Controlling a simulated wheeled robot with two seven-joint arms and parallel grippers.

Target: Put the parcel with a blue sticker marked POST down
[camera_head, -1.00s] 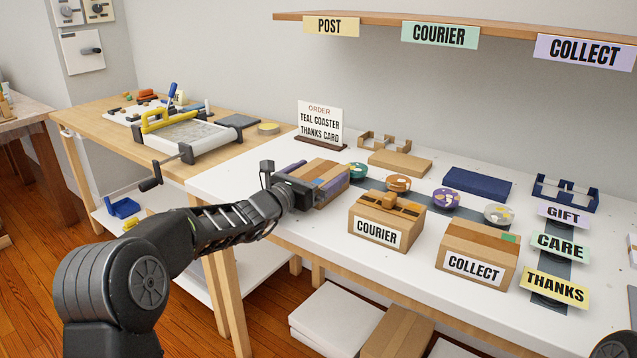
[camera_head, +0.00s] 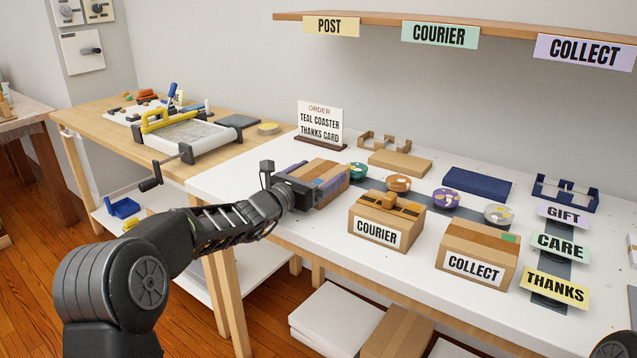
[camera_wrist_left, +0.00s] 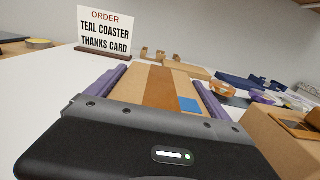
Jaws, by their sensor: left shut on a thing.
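The parcel (camera_head: 321,171) is a brown cardboard box with a darker tape strip, at the left part of the white table. In the left wrist view the parcel (camera_wrist_left: 146,88) shows a blue sticker (camera_wrist_left: 189,105) on its top near corner; no POST lettering can be read there. My left gripper (camera_head: 318,186) is shut on the parcel, with purple-lined fingers along its two sides, and they also show in the left wrist view (camera_wrist_left: 160,95). The parcel is at table level; its underside is hidden, so I cannot tell whether it touches. My right gripper is not in view.
The COURIER box (camera_head: 384,220) and COLLECT box (camera_head: 479,254) stand to the right. Several round coasters, including an orange one (camera_head: 398,183), lie behind them. An order sign (camera_head: 320,124) stands behind the parcel. POST (camera_head: 331,26) labels the wall shelf. Bare table lies left of the parcel.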

